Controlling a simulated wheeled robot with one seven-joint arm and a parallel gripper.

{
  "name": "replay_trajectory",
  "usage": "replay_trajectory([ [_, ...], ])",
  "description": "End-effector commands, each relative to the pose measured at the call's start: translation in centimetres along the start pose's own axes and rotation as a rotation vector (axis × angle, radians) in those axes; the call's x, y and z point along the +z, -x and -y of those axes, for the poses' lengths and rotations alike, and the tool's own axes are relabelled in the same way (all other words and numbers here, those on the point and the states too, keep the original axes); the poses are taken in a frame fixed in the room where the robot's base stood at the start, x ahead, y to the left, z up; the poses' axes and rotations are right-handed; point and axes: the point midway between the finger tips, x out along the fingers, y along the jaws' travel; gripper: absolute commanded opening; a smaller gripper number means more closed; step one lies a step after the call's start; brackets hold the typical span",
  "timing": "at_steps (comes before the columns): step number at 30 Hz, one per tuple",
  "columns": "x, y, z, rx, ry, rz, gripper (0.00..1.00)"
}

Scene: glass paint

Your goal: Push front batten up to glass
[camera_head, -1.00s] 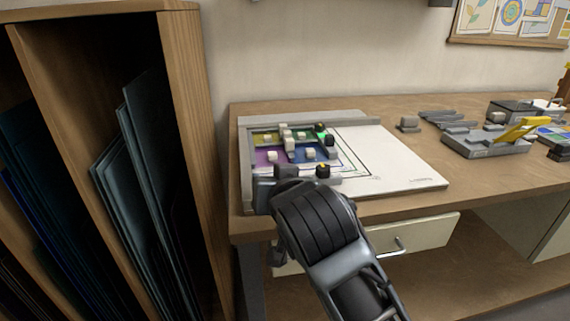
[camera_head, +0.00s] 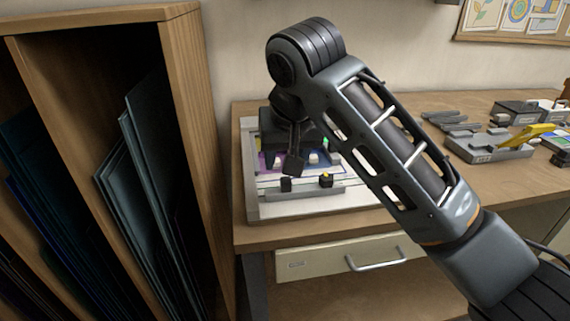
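The front batten (camera_head: 304,193) is a grey strip lying across the near side of the white board (camera_head: 352,200). A dark block (camera_head: 286,184) and a black knob with a yellow top (camera_head: 326,180) sit on it. Behind it lie coloured glass pieces, with purple glass (camera_head: 263,162) partly visible; a pale strip of board shows between glass and batten. My gripper (camera_head: 294,165) points down over the glass, just behind the dark block. A dark finger shows, but its opening is unclear, and I cannot tell whether it touches anything. My arm hides much of the glass.
A wooden rack (camera_head: 185,120) with upright glass sheets stands close on the left. A grey tray with a yellow tool (camera_head: 533,132) and other small items sit on the right of the bench (camera_head: 400,103). A drawer handle (camera_head: 376,262) sticks out below the bench front.

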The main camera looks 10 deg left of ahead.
Motion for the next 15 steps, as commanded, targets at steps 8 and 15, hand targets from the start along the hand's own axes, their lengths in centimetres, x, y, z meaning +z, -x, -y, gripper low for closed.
replay_trajectory([
  [8, 0.2, -0.4, -0.7, 0.03, 0.007, 0.06, 0.49],
  [15, 0.4, -4.1, -0.8, 0.029, 0.006, 0.057, 0.49],
])
